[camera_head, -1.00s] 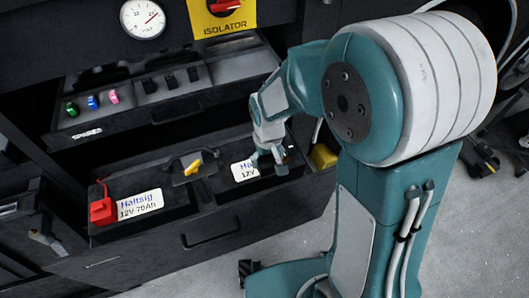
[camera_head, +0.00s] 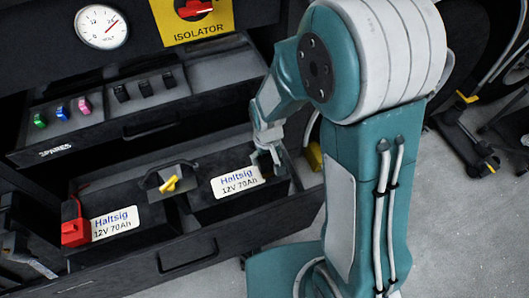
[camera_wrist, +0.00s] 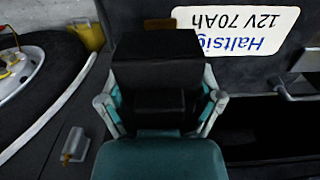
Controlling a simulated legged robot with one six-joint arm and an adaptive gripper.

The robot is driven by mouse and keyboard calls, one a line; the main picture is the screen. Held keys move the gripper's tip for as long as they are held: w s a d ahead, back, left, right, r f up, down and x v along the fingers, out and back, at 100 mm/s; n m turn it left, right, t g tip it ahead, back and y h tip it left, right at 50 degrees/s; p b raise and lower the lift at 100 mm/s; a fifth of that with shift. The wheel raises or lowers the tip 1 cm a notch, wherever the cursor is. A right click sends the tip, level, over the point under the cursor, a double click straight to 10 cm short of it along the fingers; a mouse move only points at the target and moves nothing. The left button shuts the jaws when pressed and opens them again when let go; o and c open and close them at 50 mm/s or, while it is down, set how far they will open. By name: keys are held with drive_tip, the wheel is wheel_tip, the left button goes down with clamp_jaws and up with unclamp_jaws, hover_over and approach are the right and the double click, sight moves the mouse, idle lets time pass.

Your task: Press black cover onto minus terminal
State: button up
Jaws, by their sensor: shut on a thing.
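My gripper (camera_head: 266,157) is at the right end of the right battery (camera_head: 206,205), just right of its white label (camera_head: 237,181). In the wrist view my gripper (camera_wrist: 160,92) is shut on a black cover (camera_wrist: 158,73), one finger on each side. The cover hides what is beneath it, including the minus terminal, so I cannot tell whether it touches the terminal. The battery label (camera_wrist: 247,30) shows upside down behind the cover. A small grey fitting (camera_wrist: 74,143) with a brownish end lies left of the gripper; I cannot tell what it is.
The left battery has a red cover (camera_head: 74,229) at its left end. The spares drawer (camera_head: 50,153) above holds coloured and black pieces. A yellow object (camera_wrist: 88,34) and a wheel (camera_wrist: 22,80) lie beyond the drawer edge.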

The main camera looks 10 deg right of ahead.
sight(266, 167)
drive_tip(key=shift+d+f, duration=0.15)
drive_tip(key=shift+f, duration=0.45)
drive_tip(key=shift+a+f, duration=0.2)
drive_tip(key=shift+f, duration=0.4)
drive_tip(key=shift+a+f, duration=0.2)
drive_tip(key=shift+f, duration=0.35)
drive_tip(key=shift+d+f, duration=0.2)
drive_tip(key=shift+f, duration=0.15)
drive_tip(key=shift+a, duration=0.15)
drive_tip(key=shift+f, duration=0.5)
idle(0.8)
drive_tip(key=o, duration=0.8)
drive_tip(key=shift+o, duration=0.2)
